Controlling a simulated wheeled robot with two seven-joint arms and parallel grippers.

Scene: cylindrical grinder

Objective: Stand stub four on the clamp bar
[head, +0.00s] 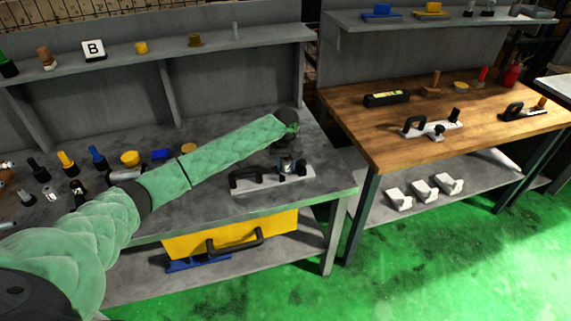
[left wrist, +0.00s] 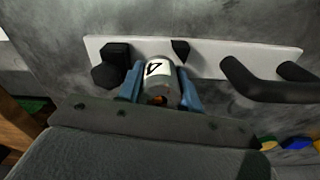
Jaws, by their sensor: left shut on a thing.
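My left gripper (head: 290,166) is over the pale clamp bar (head: 262,186) near the front right of the grey bench. In the left wrist view its blue fingers (left wrist: 160,82) are shut on stub four (left wrist: 157,70), a grey cylinder with a white label reading 4. The stub overlaps the clamp bar (left wrist: 215,62) in that view, between a black knob (left wrist: 112,66) and a black handle (left wrist: 268,82). A small dark peg is just beyond it. I cannot tell whether the stub touches the bar. My right gripper is not in view.
Several small knobs and stubs stand on the left of the bench, with a yellow cup (head: 130,158) among them. A shelf (head: 220,42) runs behind. A wooden table (head: 395,150) to the right carries another handled bar (head: 440,128). A yellow case (head: 200,243) sits below the bench.

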